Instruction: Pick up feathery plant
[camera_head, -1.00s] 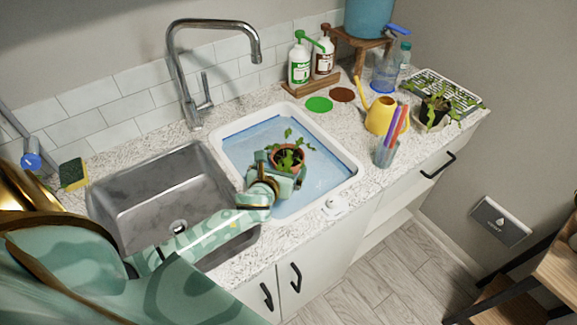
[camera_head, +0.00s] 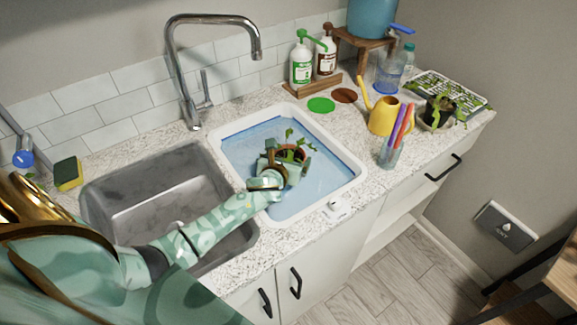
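A small leafy plant (camera_head: 289,133) grows in a terracotta pot (camera_head: 291,153) in the white-rimmed basin (camera_head: 350,165) with the blue bottom. My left gripper (camera_head: 287,162) is at the pot's near side, with a finger toward each side of it. The gripper hides the pot's lower part, so I cannot tell whether the fingers press on it. A second plant (camera_head: 440,104) in a dark pot stands at the back right of the counter. My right gripper is not in view.
The steel sink (camera_head: 150,200) is left of the basin, with a tall faucet (camera_head: 172,60) behind. A yellow watering can (camera_head: 383,117) and a cup of markers (camera_head: 389,153) stand to the right. Soap bottles (camera_head: 301,64) are behind.

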